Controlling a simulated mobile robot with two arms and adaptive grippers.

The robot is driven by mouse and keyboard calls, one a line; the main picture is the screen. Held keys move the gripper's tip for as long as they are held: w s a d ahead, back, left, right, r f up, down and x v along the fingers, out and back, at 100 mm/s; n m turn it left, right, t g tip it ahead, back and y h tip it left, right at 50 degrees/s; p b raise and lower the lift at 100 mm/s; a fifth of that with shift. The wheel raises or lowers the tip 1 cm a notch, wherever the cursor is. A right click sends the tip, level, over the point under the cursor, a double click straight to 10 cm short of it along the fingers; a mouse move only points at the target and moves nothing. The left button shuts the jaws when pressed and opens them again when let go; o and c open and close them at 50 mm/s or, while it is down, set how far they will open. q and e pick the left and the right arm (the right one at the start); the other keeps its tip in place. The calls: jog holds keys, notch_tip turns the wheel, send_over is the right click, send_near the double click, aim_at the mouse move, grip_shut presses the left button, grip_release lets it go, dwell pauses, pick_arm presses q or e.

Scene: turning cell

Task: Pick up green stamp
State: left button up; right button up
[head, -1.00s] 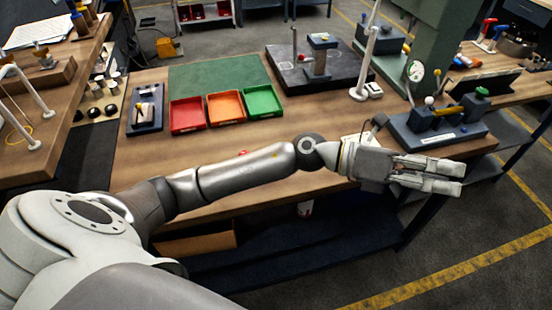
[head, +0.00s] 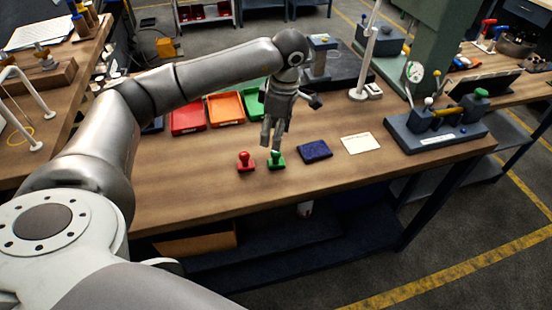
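The green stamp (head: 276,162) stands upright on the wooden bench near its front edge, in the middle of the head view. My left gripper (head: 270,146) points down just above and behind it. Its two fingers look apart, with nothing between them. The fingertips are close to the top of the stamp's handle, and I cannot tell whether they touch it. My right gripper is not in view.
A red stamp (head: 245,162) stands close on the left of the green one. A dark blue pad (head: 315,151) and a pale card (head: 361,143) lie to the right. Red (head: 187,117), orange (head: 226,109) and green trays sit behind. The bench front is clear.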

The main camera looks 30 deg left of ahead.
aim_at(276, 154)
pick_arm(q)
jog(key=f+p, duration=0.1)
jog(key=f, duration=0.3)
jog(key=shift+a+f, duration=0.15)
jog(key=shift+a, duration=0.05)
jog(key=shift+f, duration=0.2)
jog(key=f+p, duration=0.2)
jog(key=f, duration=0.2)
jog(key=shift+w+f+p, duration=0.15)
jog(key=shift+w+p, duration=0.2)
jog(key=shift+p, duration=0.05)
jog(key=shift+f, duration=0.3)
jog(key=c, duration=1.2)
jog(key=shift+o, duration=0.2)
jog(key=shift+r, duration=0.1)
